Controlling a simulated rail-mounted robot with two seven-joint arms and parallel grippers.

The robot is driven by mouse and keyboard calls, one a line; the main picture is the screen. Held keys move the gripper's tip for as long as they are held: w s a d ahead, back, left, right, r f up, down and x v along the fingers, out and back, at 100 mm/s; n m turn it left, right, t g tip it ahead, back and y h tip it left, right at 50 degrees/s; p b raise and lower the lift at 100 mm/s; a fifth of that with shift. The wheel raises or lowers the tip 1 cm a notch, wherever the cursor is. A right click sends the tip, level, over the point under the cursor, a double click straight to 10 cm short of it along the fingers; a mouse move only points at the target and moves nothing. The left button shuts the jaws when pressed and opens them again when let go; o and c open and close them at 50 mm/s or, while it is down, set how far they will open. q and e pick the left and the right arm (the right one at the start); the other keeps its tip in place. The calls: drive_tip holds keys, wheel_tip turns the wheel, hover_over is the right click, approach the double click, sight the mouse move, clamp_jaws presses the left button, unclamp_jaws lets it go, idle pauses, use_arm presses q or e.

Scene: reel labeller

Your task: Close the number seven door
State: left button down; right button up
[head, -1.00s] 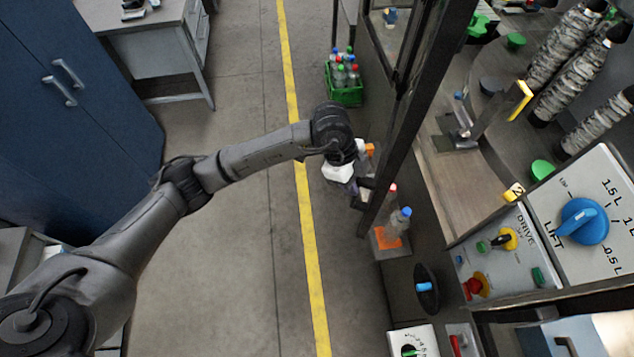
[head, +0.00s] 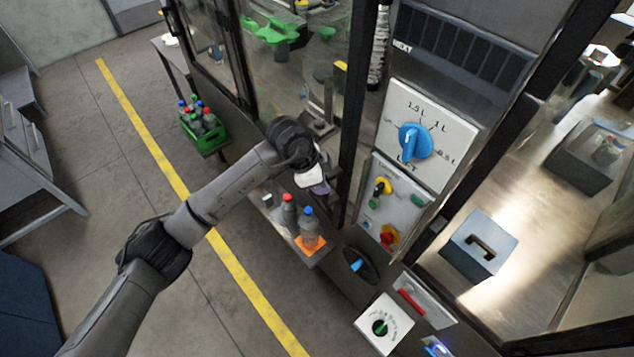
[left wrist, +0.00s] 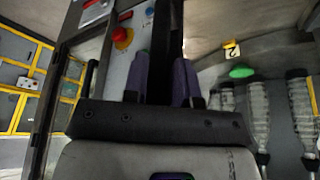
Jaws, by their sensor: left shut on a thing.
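A glazed door with a dark frame (head: 356,120) stands beside the control panel in the head view. I cannot read a number seven on it. My left gripper (head: 320,189) is at the lower part of this frame, and its fingertips are partly hidden by the wrist. In the left wrist view, the purple fingers of my left gripper (left wrist: 161,82) are shut on a dark upright bar (left wrist: 166,40), which looks like part of the door. Whether the door touches its frame is not clear. My right gripper is not in view.
Bottles (head: 309,226) stand on a ledge with an orange pad (head: 310,246) below my gripper. A green bottle crate (head: 208,138) stands further left. The floor by the yellow line is clear.

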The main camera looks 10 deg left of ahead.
use_arm(q)
drive_tip(key=shift+s+d+r, duration=0.1)
drive_tip(key=shift+s+d, duration=0.1)
drive_tip(key=shift+d, duration=0.3)
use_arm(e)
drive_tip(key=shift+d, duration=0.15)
use_arm(q)
drive_tip(key=c, duration=1.3)
unclamp_jaws()
drive_tip(key=o, duration=0.3)
drive_tip(key=shift+s+d, duration=0.1)
drive_tip(key=shift+o, duration=0.2)
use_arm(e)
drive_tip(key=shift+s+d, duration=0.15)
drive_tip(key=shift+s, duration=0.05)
use_arm(q)
drive_tip(key=shift+a, duration=0.2)
drive_tip(key=b+v, duration=0.3)
drive_tip(key=v, duration=1)
drive_tip(key=shift+a+r, duration=0.15)
drive_tip(key=shift+r, duration=0.05)
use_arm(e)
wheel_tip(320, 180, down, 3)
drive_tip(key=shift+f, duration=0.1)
